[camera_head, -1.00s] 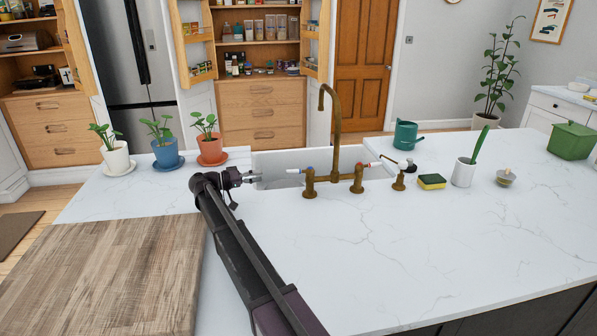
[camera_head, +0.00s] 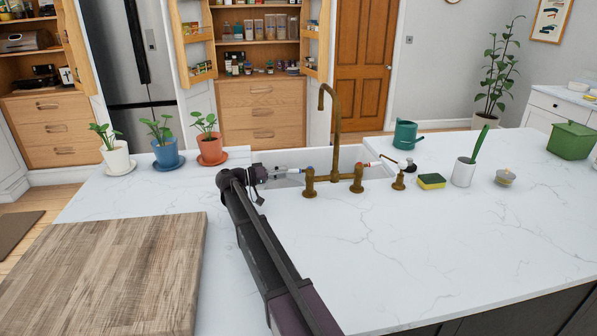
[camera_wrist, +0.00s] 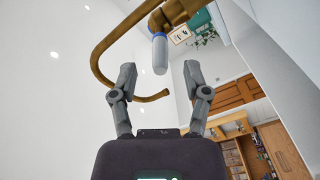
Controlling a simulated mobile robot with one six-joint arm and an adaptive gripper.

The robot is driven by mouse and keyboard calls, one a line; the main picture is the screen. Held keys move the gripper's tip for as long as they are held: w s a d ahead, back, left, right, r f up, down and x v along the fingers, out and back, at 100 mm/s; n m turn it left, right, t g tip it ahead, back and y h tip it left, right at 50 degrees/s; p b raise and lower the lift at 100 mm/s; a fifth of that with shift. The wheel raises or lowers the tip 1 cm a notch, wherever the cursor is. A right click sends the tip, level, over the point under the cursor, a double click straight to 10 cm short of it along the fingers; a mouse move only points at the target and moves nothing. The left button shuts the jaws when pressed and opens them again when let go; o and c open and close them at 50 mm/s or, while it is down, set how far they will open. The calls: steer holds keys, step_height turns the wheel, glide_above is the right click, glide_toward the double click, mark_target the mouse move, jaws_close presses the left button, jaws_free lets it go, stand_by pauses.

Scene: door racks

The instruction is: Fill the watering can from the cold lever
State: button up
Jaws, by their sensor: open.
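The teal watering can (camera_head: 405,134) stands upright on the counter to the right of the sink, its spout pointing right. The brass tap (camera_head: 335,130) rises over the sink. The cold lever (camera_head: 309,168), white with a blue collar, sits on the left valve and points left; it also shows in the wrist view (camera_wrist: 160,54). My gripper (camera_head: 280,172) is just left of this lever. In the wrist view my gripper (camera_wrist: 160,73) is open, and the lever's free end appears between and slightly beyond its fingertips. I cannot tell whether they touch.
The red-marked lever (camera_head: 374,164) points right on the middle valve (camera_head: 357,180). Three potted plants and a wooden board (camera_head: 110,270) are on the left.

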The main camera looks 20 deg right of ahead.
mark_target(306, 169)
steer(key=shift+s+d, duration=0.15)
steer(key=shift+d, duration=1.2)
steer(key=shift+s+d, duration=0.1)
steer(key=shift+d, duration=1.2)
jaws_close()
